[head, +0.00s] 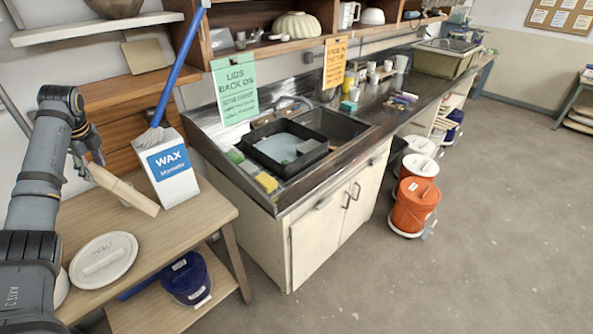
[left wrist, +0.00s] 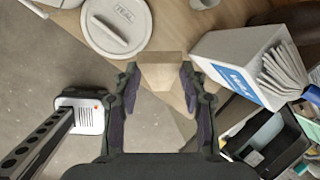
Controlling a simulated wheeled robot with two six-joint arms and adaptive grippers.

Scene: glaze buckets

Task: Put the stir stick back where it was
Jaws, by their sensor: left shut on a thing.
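The stir stick (head: 125,190) is a flat pale wooden paddle. My left gripper (head: 88,162) is shut on its upper end and holds it slanting down to the right, above the wooden table (head: 150,236) and in front of the white wax box (head: 170,178). In the left wrist view, the stick (left wrist: 161,78) sits between the two fingers (left wrist: 159,88), seen nearly end on. Whether its lower end touches the table is unclear. A round white lid (head: 103,262) lies on the table, below the stick in the head view. My right gripper is not in view.
A blue-handled brush (head: 180,62) rises at the wax box. A blue bucket (head: 187,280) sits on the table's lower shelf. Orange (head: 413,205) and white buckets stand on the floor. The table's front right is clear.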

